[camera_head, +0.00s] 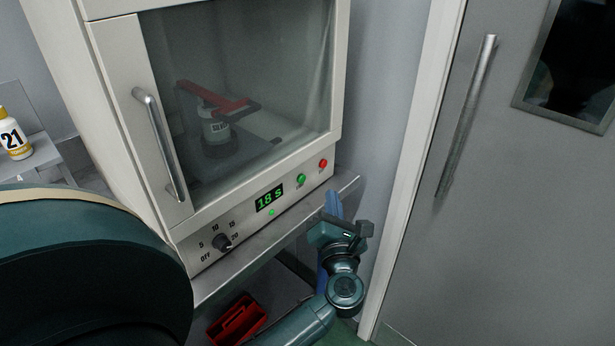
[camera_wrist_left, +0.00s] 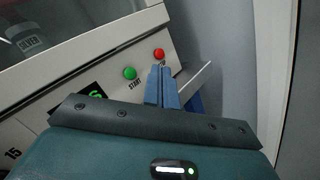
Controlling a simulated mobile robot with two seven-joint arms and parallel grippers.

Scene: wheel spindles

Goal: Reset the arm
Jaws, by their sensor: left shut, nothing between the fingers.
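My left gripper (camera_head: 333,203) is shut and empty, its blue fingers together. In the head view it is at the lower right corner of a white cabinet machine (camera_head: 120,80), beside the end of the shelf. In the left wrist view the fingertips (camera_wrist_left: 160,72) appear just below the red button (camera_wrist_left: 158,54) and right of the green START button (camera_wrist_left: 130,73); I cannot tell whether they touch the panel. My right gripper is not in view.
The machine's glass door is closed, with a silver-labelled bottle (camera_head: 215,128) and a red piece (camera_head: 217,98) inside. Its display (camera_head: 269,198) reads 18 S. A red tray (camera_head: 237,321) lies below. A grey door (camera_head: 515,200) stands at right.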

